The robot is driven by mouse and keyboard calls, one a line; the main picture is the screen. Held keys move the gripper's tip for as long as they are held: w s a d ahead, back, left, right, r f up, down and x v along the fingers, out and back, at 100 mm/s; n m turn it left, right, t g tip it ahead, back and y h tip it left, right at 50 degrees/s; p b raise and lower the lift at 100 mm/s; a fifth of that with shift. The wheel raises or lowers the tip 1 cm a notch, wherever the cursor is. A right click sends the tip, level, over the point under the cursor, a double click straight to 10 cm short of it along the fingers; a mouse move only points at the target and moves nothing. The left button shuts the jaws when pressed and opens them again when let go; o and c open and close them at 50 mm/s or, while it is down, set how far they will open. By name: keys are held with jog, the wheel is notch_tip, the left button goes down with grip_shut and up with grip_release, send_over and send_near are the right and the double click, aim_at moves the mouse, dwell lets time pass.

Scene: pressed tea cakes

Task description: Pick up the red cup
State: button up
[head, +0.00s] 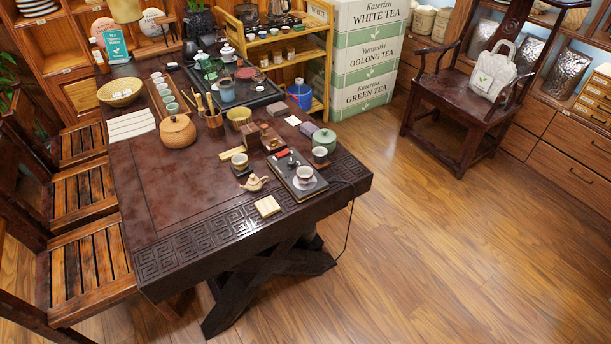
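I cannot make out a clearly red cup in the head view. A low, round, reddish-brown piece (246,73) lies on the black tea tray (262,98) at the back of the table; I cannot tell whether it is a cup. A tiny red item (292,162) lies near the front dark tray (309,190), too small to identify. Pale cups stand near the front: one cup (240,161) on a dark saucer, one cup (305,175) on the front tray, and a dark-sided cup (320,154) behind it. My gripper is not in view.
The dark carved table (190,205) has bare room at its front left. A round tan pot (178,131), a green lidded jar (324,140), a small teapot (253,183) and a blue bucket (300,96) are around. Wooden chairs (88,270) line the left.

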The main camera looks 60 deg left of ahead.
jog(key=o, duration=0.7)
